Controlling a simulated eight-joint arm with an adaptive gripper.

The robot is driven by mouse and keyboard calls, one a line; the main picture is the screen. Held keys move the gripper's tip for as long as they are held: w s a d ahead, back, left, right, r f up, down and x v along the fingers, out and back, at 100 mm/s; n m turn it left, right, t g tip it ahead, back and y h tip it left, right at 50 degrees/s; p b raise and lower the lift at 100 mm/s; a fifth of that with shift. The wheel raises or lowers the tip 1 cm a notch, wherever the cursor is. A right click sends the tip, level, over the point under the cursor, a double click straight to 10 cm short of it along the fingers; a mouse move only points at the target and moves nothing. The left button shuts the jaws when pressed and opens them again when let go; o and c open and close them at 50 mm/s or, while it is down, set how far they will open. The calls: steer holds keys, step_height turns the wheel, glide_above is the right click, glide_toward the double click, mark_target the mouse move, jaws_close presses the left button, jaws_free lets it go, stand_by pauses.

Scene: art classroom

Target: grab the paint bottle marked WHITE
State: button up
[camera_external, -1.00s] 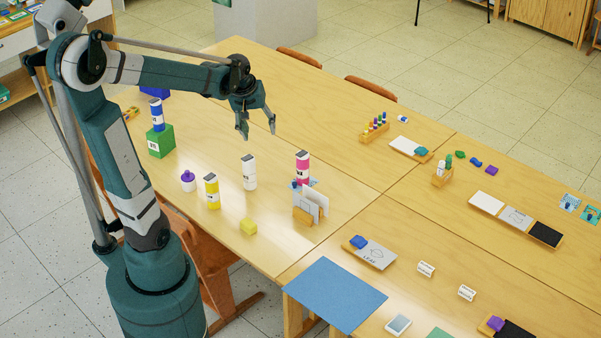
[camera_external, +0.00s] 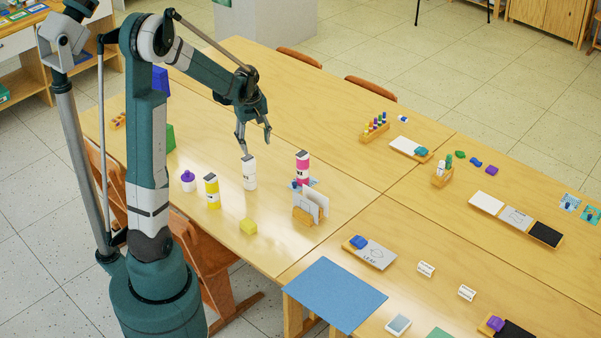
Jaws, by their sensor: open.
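The white paint bottle (camera_external: 249,174) stands upright on the near-left table, with a dark cap and a label too small to read. My gripper (camera_external: 256,148) is open and empty, fingers pointing down. In the picture its left fingertip is right at the bottle's cap and the right fingertip is to the right of the cap. I cannot tell from this one view whether a finger touches the cap. The bottle's body shows below the fingers, not between them.
A yellow bottle (camera_external: 212,192) and a purple-topped jar (camera_external: 188,181) stand left of the white bottle. A pink bottle (camera_external: 302,166) stands to the right, behind a card holder (camera_external: 304,214).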

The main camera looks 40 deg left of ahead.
mark_target(248, 157)
steer(key=a+f+n, duration=0.1)
steer(key=a+f, duration=0.1)
steer(key=f, duration=0.2)
steer(key=w+a+f+n+g+b, duration=0.1)
steer(key=a+f, duration=0.2)
steer(key=f, duration=0.1)
steer(key=w+a+f+n+b, duration=0.1)
steer(key=a+f, duration=0.1)
steer(key=f, duration=0.2)
steer(key=shift+w+a+f, duration=0.1)
steer(key=shift+w+a, duration=0.05)
steer(key=shift+f+b, duration=0.3)
steer(key=shift+f, duration=0.95)
steer(key=shift+f, duration=0.15)
steer(key=shift+w+f+b, duration=0.1)
steer(key=shift+f+b, duration=0.4)
steer(key=shift+f, duration=2)
steer(key=c, duration=1.2)
